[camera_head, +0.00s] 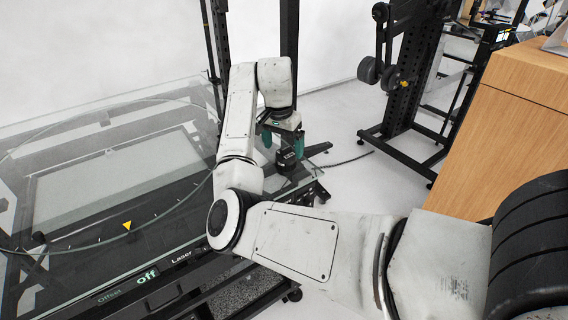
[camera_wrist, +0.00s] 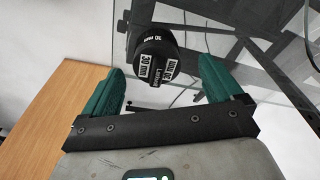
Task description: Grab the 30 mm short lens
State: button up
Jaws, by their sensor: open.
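The lens (camera_wrist: 152,58) is a short black cylinder with white labels, one reading "30 mm". In the wrist view it lies between and ahead of my two green fingertips, with gaps on both sides. In the head view the dark lens (camera_head: 287,160) stands at the right corner of the glass-topped turntable (camera_head: 110,108), beneath my gripper (camera_head: 283,140). My gripper also shows in the wrist view (camera_wrist: 158,80), open and empty. Whether the fingertips are level with the lens is hard to tell.
A wooden cabinet (camera_head: 520,125) stands at the right. A black rack stand (camera_head: 400,110) is at the back. A black post (camera_head: 289,45) rises behind my arm. The table's front panel (camera_head: 150,275) shows "Offset off" and "Laser". Pale floor lies between table and cabinet.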

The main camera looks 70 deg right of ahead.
aim_at(286, 153)
jog(key=shift+s+d+f, duration=0.1)
jog(key=shift+d+f, duration=0.05)
jog(key=shift+f, duration=0.8)
jog(key=shift+s+d+f, duration=0.1)
jog(key=shift+d+f, duration=0.1)
jog(key=shift+f, duration=0.8)
jog(key=shift+s+d+f, duration=0.1)
jog(key=shift+d+f, duration=0.05)
jog(key=shift+f, duration=0.8)
jog(key=c, duration=1.2)
jog(key=shift+c, duration=0.5)
jog(key=shift+r, duration=0.1)
